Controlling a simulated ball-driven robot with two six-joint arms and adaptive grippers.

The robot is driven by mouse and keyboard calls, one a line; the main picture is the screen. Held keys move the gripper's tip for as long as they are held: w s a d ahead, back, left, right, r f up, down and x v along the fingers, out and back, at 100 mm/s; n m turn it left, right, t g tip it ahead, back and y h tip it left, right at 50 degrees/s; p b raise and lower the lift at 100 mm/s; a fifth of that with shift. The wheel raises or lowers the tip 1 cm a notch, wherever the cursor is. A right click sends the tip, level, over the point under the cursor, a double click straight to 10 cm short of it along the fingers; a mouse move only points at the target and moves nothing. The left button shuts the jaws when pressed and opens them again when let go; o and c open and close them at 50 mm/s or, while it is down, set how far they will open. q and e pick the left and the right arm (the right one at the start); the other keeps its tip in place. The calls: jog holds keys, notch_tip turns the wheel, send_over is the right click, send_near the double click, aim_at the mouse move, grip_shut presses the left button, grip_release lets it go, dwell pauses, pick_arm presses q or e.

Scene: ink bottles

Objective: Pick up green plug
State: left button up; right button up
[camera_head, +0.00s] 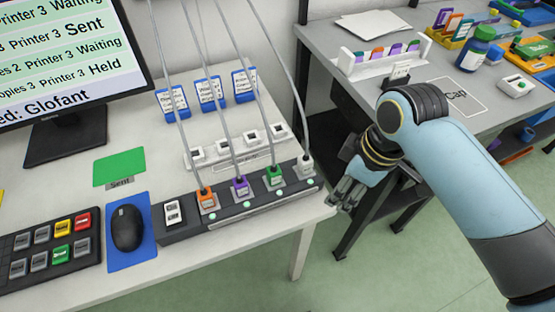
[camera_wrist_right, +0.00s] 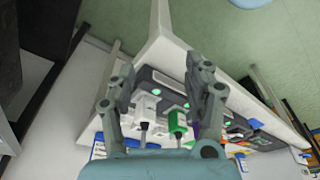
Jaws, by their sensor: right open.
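The green plug (camera_head: 274,178) sits in a dark power strip (camera_head: 190,230) at the right end of the white desk, between a purple plug (camera_head: 239,187) and a white plug (camera_head: 306,165). A grey cord rises from it. My right gripper (camera_head: 345,195) is open, just off the desk's right edge, to the right of the strip and apart from the plugs. In the right wrist view the green plug (camera_wrist_right: 177,122) and the white plug (camera_wrist_right: 147,106) show between the spread fingers (camera_wrist_right: 160,82). My left gripper is out of view.
An orange plug (camera_head: 207,200) and a rocker switch (camera_head: 172,213) are further left on the strip. A white holder (camera_head: 200,157) and blue labelled blocks (camera_head: 210,92) stand behind. Grey cords hang above. A mouse (camera_head: 127,227) lies left. A grey table (camera_head: 350,88) stands right, across a gap.

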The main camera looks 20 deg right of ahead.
aim_at(275, 169)
jog(key=w+a+r+n+g+y+p, duration=0.2)
jog(key=w+a+r+n+y, duration=0.1)
jog(key=w+a+r+n, duration=0.55)
jog(key=shift+n, duration=0.85)
jog(key=f, duration=0.4)
jog(key=shift+w+a+f, duration=0.1)
jog(key=shift+w+a, duration=0.1)
jog(key=shift+w, duration=0.2)
jog(key=x, duration=0.5)
jog(key=shift+s+a+f, duration=0.15)
jog(key=shift+f, duration=0.2)
jog(key=shift+c, duration=0.3)
grip_shut()
jog(key=shift+r, duration=0.15)
